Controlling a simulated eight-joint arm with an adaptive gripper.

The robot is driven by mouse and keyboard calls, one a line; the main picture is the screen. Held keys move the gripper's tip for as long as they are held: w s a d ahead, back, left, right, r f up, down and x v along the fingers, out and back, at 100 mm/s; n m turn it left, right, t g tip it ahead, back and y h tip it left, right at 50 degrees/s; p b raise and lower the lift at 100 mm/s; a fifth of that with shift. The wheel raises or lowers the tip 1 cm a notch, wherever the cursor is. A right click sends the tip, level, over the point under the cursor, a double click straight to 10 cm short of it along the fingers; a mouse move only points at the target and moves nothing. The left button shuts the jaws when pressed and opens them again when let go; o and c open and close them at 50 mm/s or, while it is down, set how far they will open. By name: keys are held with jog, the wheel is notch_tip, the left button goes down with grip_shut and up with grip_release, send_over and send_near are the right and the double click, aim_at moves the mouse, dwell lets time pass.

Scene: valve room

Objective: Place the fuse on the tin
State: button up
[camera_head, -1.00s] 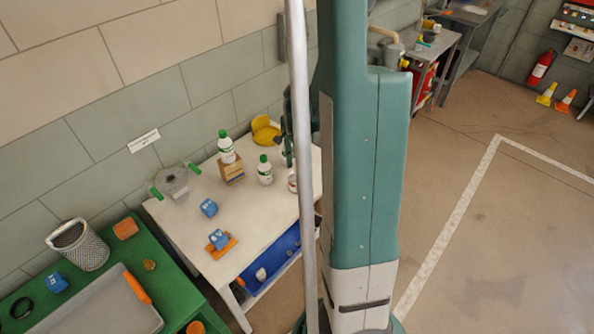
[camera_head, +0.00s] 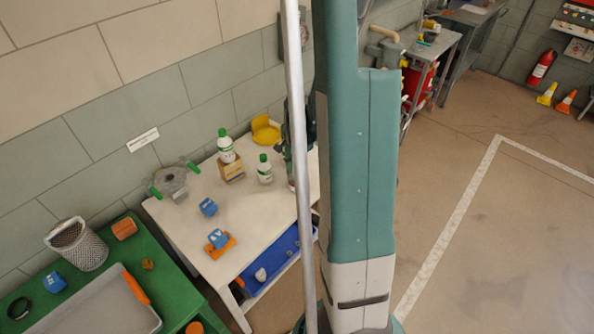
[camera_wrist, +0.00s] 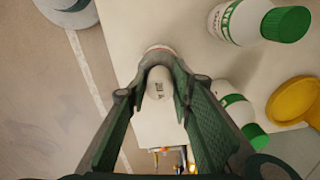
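My gripper (camera_wrist: 163,80) is shut on the fuse, a small pale cylinder with dark print (camera_wrist: 159,85), held between its curved green fingertips in the wrist view. The tin (camera_wrist: 157,48), pale with a reddish edge, shows just beyond the fingertips. The fuse overlaps the tin in this view; I cannot tell whether they touch. In the head view, only a sliver of the tin (camera_head: 291,185) shows on the white table's right side. My gripper there is mostly hidden behind my pole and arm.
White bottles with green caps (camera_head: 265,169) stand left of the tin, one on a cardboard box (camera_head: 232,171). A yellow dish (camera_head: 265,130) is at the back of the white table (camera_head: 180,225). Blue blocks (camera_head: 208,207) and a green-handled pot (camera_head: 172,182) stand farther left.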

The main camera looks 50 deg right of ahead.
aim_at(297, 167)
jog(key=shift+o, duration=1.1)
jog(key=shift+r, duration=0.2)
notch_tip(297, 167, up, 12)
jog(key=p, duration=0.2)
dwell(0.6)
